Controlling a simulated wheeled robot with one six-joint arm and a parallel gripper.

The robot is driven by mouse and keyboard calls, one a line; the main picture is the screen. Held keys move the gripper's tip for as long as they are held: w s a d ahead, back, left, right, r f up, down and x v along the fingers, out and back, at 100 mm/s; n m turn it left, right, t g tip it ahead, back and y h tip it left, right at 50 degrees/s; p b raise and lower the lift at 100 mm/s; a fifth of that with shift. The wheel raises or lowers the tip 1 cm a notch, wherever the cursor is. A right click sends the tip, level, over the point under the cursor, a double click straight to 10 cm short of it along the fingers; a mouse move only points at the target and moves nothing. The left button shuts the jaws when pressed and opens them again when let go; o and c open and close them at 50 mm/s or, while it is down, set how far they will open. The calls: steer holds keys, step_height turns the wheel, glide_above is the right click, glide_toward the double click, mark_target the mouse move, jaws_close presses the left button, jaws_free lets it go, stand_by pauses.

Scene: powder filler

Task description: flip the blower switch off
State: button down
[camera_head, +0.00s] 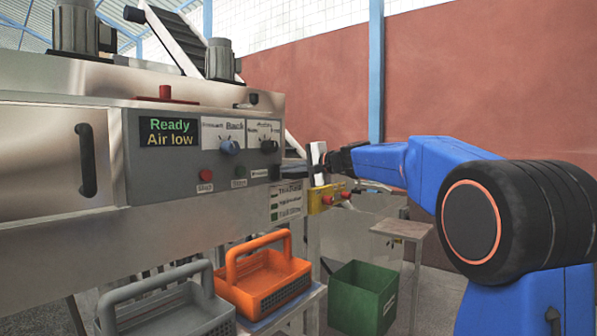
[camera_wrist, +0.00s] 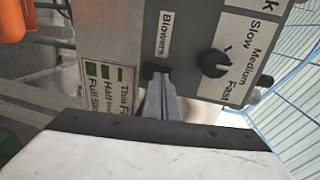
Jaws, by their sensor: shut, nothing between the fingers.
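The blower switch (camera_wrist: 149,70) is a small black part on the grey control panel (camera_wrist: 190,28), beside the "Blowers" label (camera_wrist: 163,32). In the wrist view my gripper (camera_wrist: 158,78) has its grey fingers shut together, with the tips right at the switch and partly covering it. I cannot tell whether they touch it or which way the switch is set. In the head view my gripper (camera_head: 284,170) reaches in from the right to the panel's right end, and the switch shows as a small dark patch (camera_head: 274,173).
A black speed knob (camera_wrist: 213,62) sits close to the fingers. The panel also has a blue knob (camera_head: 229,147) and a red button (camera_head: 206,175). Below are an orange basket (camera_head: 262,291), a grey basket (camera_head: 170,318) and a green bin (camera_head: 362,297).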

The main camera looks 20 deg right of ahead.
steer(key=shift+w+a+r, duration=0.1)
steer(key=shift+w+a, duration=0.3)
steer(key=shift+w, duration=0.1)
steer(key=shift+w+a+r, duration=0.2)
steer(key=shift+w+a, duration=0.05)
steer(key=shift+w, duration=0.05)
steer(key=shift+s+d, duration=0.1)
